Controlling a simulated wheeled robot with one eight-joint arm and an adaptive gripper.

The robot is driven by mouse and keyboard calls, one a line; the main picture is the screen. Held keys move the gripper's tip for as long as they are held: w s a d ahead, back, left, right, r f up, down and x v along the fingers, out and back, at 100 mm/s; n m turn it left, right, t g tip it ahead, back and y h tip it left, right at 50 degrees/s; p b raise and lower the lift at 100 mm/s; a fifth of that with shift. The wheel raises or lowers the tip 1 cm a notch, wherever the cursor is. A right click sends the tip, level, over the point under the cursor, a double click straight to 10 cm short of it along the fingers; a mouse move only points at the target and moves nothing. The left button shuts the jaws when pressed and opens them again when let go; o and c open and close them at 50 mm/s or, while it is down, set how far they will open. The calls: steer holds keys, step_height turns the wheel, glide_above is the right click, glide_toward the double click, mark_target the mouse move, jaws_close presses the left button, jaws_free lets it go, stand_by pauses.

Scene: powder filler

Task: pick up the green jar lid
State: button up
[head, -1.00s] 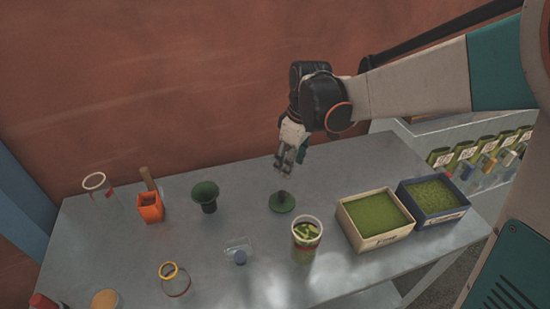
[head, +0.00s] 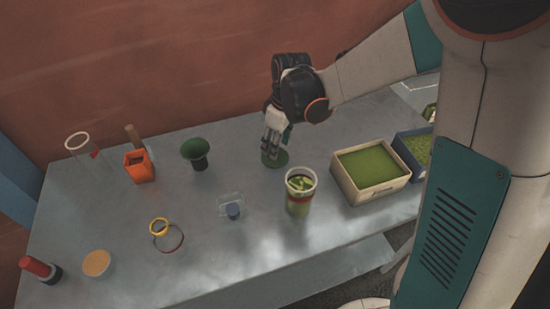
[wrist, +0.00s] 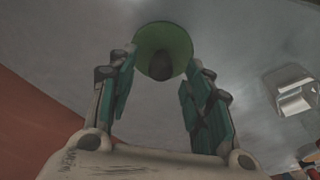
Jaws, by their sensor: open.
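The green jar lid (head: 281,159) is a round disc with a darker knob, lying on the grey table. In the wrist view the lid (wrist: 176,40) shows just beyond and between the fingertips, its knob facing the camera. My gripper (head: 272,150) is directly over the lid in the head view and hides part of it. In the wrist view my gripper (wrist: 160,75) is open, with one finger on each side and nothing held between them. I cannot tell whether a finger touches the lid.
A jar with green contents (head: 299,195) stands close in front of the lid. A cream box of green powder (head: 370,195) is to the right, and a dark green funnel (head: 195,150) to the left. A clear container (head: 230,205) lies front left. The table (head: 95,215) has free room between items.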

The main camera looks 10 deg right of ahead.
steer(key=f, duration=0.2)
steer(key=shift+w+a+f+b, duration=0.1)
steer(key=shift+a+f+b, duration=0.1)
steer(key=shift+f+b, duration=0.15)
steer(key=shift+r, duration=0.1)
steer(key=shift+c, duration=0.2)
steer(key=c, duration=0.9)
steer(key=shift+c, duration=0.2)
steer(key=shift+r, duration=0.1)
